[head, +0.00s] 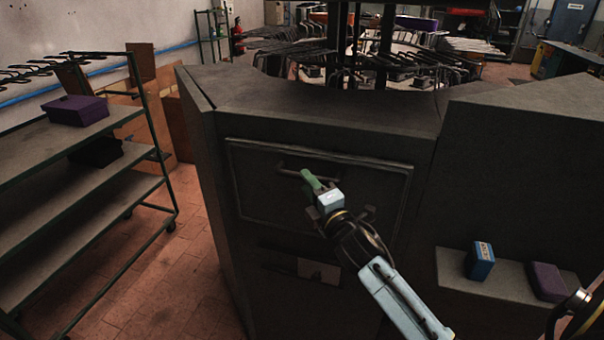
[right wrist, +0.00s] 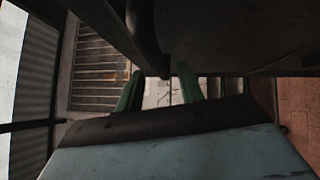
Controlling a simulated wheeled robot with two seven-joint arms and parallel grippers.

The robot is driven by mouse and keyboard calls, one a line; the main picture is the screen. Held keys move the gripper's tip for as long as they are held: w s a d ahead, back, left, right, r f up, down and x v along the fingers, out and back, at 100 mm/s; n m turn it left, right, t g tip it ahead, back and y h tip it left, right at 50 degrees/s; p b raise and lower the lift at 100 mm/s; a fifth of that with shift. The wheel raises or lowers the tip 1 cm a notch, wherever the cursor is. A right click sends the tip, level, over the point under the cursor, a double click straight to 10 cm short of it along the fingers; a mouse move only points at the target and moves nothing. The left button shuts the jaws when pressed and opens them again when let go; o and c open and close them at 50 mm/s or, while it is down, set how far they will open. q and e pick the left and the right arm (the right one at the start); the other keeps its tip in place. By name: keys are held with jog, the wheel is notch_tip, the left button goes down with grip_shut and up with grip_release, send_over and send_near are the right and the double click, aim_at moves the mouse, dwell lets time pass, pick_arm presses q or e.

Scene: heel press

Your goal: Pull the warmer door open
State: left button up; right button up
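The warmer door (head: 262,198) is a dark framed panel on the front of the dark grey cabinet and looks shut. Its bar handle (head: 288,172) runs across the upper part of the door. My right gripper (head: 309,177) has green fingers and is at the handle, covering part of it. In the right wrist view the two fingers (right wrist: 158,82) are apart. A dark bar (right wrist: 143,35) comes down to the gap between them. I cannot tell whether they touch it. My left gripper is not in view.
A shelf rack (head: 75,155) with a purple box (head: 75,110) stands at the left. A ledge (head: 455,272) at the lower right holds a blue box (head: 480,261) and a purple box (head: 547,281). Tiled floor (head: 170,265) is clear between rack and cabinet.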

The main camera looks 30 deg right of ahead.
jog(key=shift+w+d+r, duration=0.1)
jog(key=shift+w+r, duration=0.05)
jog(key=shift+w, duration=0.8)
jog(key=shift+w+r, duration=0.1)
jog(key=shift+w, duration=0.8)
jog(key=shift+c, duration=0.5)
grip_shut()
